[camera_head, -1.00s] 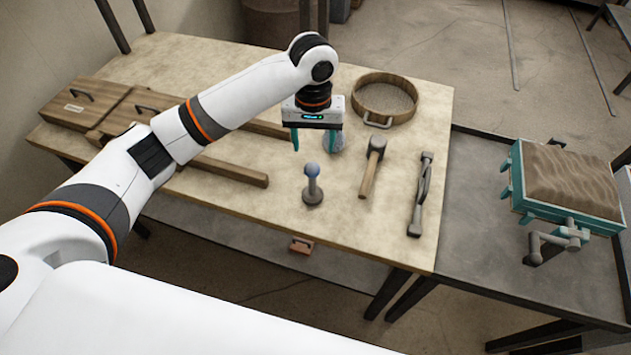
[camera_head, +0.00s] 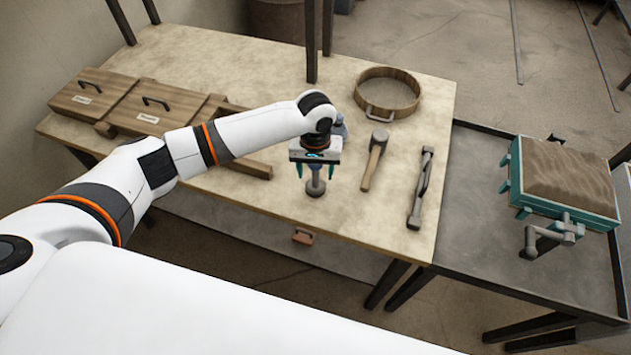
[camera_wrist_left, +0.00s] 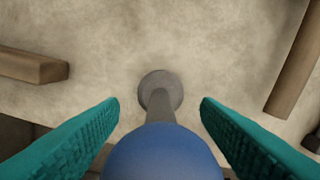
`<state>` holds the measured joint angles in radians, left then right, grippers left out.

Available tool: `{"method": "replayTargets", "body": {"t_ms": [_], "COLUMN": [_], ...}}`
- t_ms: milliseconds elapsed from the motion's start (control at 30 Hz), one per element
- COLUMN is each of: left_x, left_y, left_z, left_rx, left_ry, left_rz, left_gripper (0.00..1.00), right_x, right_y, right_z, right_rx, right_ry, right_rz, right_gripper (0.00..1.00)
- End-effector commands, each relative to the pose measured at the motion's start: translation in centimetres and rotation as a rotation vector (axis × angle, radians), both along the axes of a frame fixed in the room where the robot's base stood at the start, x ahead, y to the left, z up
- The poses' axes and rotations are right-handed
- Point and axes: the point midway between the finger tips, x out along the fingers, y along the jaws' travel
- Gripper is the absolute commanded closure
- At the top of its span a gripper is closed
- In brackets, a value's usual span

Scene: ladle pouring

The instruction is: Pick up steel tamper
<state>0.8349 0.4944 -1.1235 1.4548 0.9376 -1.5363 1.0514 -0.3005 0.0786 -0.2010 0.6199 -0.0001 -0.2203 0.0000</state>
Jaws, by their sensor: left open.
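The steel tamper (camera_head: 316,187) stands upright on the table near its front edge, with a grey round foot and shaft. Its blue ball top (camera_wrist_left: 162,155) shows large in the left wrist view, between the two teal fingers and apart from both. My left gripper (camera_head: 315,174) is open above and around the tamper's upper part, pointing down. In the head view the gripper hides the tamper's top. The left wrist view shows the grey foot (camera_wrist_left: 160,88) resting on the tabletop ahead of the ball. My right gripper is not in view.
A wooden mallet (camera_head: 374,160) and a grey metal tool (camera_head: 420,188) lie to the right. A round sieve (camera_head: 388,93) is behind them. Wooden boxes (camera_head: 95,98) and a beam (camera_head: 240,161) are at left. A sand-filled flask (camera_head: 565,178) sits on the right-hand table.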

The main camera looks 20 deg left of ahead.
Motion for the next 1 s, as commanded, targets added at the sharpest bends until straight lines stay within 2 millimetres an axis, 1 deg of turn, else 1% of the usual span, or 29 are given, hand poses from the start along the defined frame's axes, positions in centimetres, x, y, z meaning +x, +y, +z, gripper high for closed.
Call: {"method": "replayTargets", "body": {"t_ms": [100, 133, 367, 400, 433, 667, 767, 867, 1000], "left_x": [0.0, 0.0, 0.0, 0.0, 0.0, 0.1, 0.1, 0.2, 0.1], "left_y": [0.0, 0.0, 0.0, 0.0, 0.0, 0.0, -0.1, 0.0, -0.1], "left_z": [0.0, 0.0, 0.0, 0.0, 0.0, 0.3, 1.0, 2.6, 5.5], "left_rx": [0.000, 0.000, 0.000, 0.000, 0.000, -0.001, -0.003, -0.004, -0.004], "left_ry": [0.000, 0.000, 0.000, 0.000, 0.000, -0.002, -0.005, -0.007, -0.007], "left_rz": [-0.001, -0.001, -0.001, -0.001, -0.001, -0.001, -0.001, -0.002, -0.001], "left_gripper": [0.43, 0.44, 0.82, 0.88, 0.92, 0.92, 0.92, 0.92, 0.92], "right_x": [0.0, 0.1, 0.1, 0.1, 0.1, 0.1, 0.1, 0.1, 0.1], "right_y": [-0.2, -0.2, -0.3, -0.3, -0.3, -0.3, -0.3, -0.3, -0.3], "right_z": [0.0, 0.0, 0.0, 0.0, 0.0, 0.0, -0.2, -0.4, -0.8], "right_rx": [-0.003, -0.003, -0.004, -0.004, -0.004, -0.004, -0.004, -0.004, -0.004], "right_ry": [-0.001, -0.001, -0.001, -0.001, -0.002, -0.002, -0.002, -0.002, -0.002], "right_rz": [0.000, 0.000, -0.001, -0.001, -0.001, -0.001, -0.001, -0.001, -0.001], "right_gripper": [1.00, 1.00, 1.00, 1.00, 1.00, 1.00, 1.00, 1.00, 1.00]}}
